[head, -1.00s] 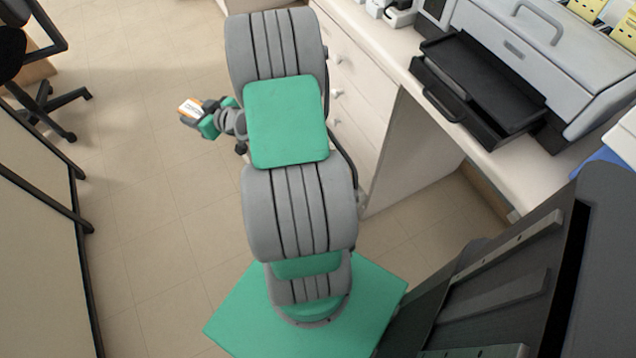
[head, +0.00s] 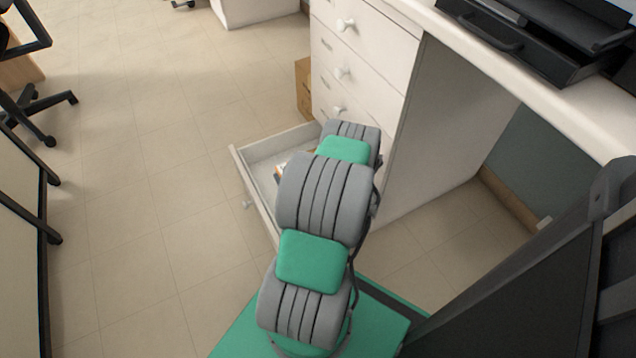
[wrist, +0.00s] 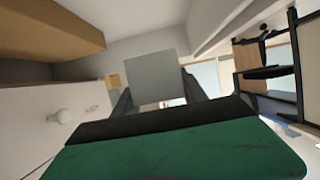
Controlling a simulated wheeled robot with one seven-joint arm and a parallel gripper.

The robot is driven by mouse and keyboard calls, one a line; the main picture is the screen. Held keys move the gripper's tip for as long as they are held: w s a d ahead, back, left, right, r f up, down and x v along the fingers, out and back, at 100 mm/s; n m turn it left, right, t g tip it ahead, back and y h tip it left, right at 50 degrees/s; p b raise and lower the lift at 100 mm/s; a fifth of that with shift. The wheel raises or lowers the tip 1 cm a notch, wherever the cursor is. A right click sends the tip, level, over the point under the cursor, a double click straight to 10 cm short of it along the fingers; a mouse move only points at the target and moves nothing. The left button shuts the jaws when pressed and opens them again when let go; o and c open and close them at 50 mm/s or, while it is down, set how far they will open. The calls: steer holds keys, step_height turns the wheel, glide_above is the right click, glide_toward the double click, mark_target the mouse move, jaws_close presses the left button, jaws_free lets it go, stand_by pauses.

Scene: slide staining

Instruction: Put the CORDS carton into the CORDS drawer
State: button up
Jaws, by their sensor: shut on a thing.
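The carton, white with an orange edge (head: 281,168), shows in part in the head view, at the open bottom drawer (head: 239,166) of the white cabinet. My arm hides the rest of it. In the wrist view a plain grey face of the carton (wrist: 157,78) stands between the two dark fingers of my gripper (wrist: 158,97), which is shut on it. My gripper is hidden behind my arm in the head view. I cannot tell whether the carton touches the drawer floor. No CORDS lettering is readable on carton or drawer.
Closed drawers with white knobs (head: 343,72) rise above the open one. A brown box (head: 303,88) stands on the floor beside the cabinet. The desk with a black tray (head: 520,40) is at the upper right. Floor left of the drawer is clear; a chair (head: 35,110) stands far left.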

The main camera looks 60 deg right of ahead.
steer(key=f+b+x, duration=0.1)
steer(key=b+x, duration=0.1)
steer(key=x, duration=0.3)
steer(key=f+b+x, duration=0.1)
steer(key=b+x, duration=0.1)
steer(key=x, duration=0.3)
steer(key=s+f+b+x, duration=0.1)
steer(key=b+x, duration=0.1)
steer(key=x, duration=0.3)
steer(key=shift+a, duration=0.15)
steer(key=shift+w+f+b, duration=0.25)
steer(key=shift+f+b, duration=0.1)
steer(key=shift+b, duration=0.1)
steer(key=f, duration=0.1)
steer(key=f+b, duration=0.2)
steer(key=shift+w+d+f, duration=0.25)
steer(key=shift+f, duration=0.05)
steer(key=shift+r, duration=0.15)
steer(key=o, duration=1.4)
steer(key=shift+c, duration=0.2)
